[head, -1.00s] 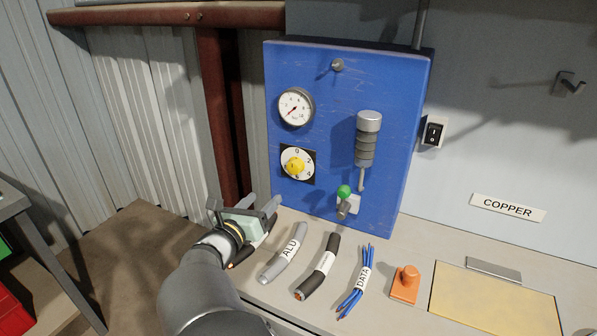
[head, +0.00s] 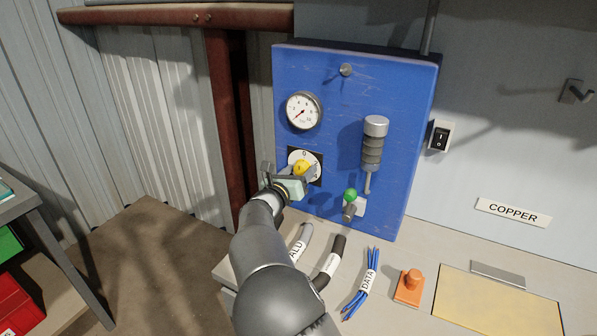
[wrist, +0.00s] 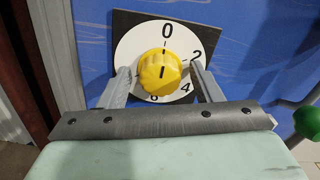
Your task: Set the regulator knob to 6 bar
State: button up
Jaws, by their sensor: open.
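The yellow regulator knob (head: 301,167) sits on a white numbered dial on the blue panel. In the wrist view the knob (wrist: 161,72) shows a short, near-vertical dark mark. I cannot tell which end of this mark is the pointer. The dial (wrist: 137,47) reads 0 at the top, then 2 and 4 down the right; the number near the bottom is partly hidden. My gripper (wrist: 160,70) is open, with one finger on each side of the knob; contact is not clear.
A green-tipped lever (head: 350,196) and a grey cylinder (head: 373,140) are on the panel to the right. Labelled cable pieces, including the blue DATA bundle (head: 362,283), lie on the bench below. An orange knobbed block (head: 409,287) stands beside them.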

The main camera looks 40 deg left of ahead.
jog(key=c, duration=1)
jog(key=shift+f+b, duration=0.1)
jog(key=shift+b, duration=0.25)
